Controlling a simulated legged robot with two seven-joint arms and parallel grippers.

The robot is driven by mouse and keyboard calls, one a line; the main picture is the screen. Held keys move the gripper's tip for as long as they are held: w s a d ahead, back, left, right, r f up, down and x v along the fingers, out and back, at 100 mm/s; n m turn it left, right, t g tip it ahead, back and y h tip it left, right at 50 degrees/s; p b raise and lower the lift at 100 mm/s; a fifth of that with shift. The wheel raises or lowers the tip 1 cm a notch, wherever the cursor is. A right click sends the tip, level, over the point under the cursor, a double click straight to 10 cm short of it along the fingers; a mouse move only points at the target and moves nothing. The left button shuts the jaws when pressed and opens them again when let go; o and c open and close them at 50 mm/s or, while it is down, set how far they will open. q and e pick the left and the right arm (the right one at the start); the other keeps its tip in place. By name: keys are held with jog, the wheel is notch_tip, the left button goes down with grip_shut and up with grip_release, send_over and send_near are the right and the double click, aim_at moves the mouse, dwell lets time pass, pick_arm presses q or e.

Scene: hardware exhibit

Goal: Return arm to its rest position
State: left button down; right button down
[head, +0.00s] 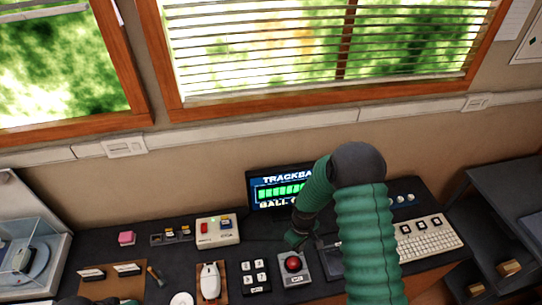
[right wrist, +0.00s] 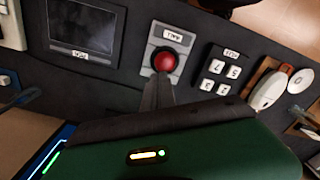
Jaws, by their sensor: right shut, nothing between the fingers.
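My right arm (head: 366,215) is green and ribbed and comes up from the bottom of the head view, bending over the desk. My right gripper (head: 293,240) is shut and empty, just behind the red trackball (head: 293,264) in the picture. In the right wrist view, the shut fingers (right wrist: 158,92) point toward the red ball (right wrist: 165,62) in its grey housing. I cannot tell whether they touch it. The arm hides part of the desk and of the screen. Only slight green edges show at the bottom left; my left gripper is not visible.
A monitor (head: 272,190) with a green bar stands behind the gripper. A keypad (head: 256,278), a white mouse (head: 209,281) and a button box (head: 217,231) lie to the left. A keyboard (head: 428,240) lies right of the arm. The wall and windows are behind.

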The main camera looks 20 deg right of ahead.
jog(key=s+a+r+m+t+b, duration=0.2)
jog(key=s+a+r+m+b, duration=0.1)
jog(key=s+a+r+b, duration=0.5)
jog(key=a+b, duration=0.1)
jog(key=b, duration=0.2)
jog(key=shift+s+a+t, duration=0.15)
jog(key=shift+s+t, duration=0.15)
jog(key=shift+s, duration=0.05)
jog(key=shift+s+a, duration=0.1)
jog(key=shift+a, duration=0.05)
jog(key=shift+a, duration=0.2)
jog(key=shift+d, duration=0.2)
jog(key=shift+a, duration=0.1)
dwell(0.3)
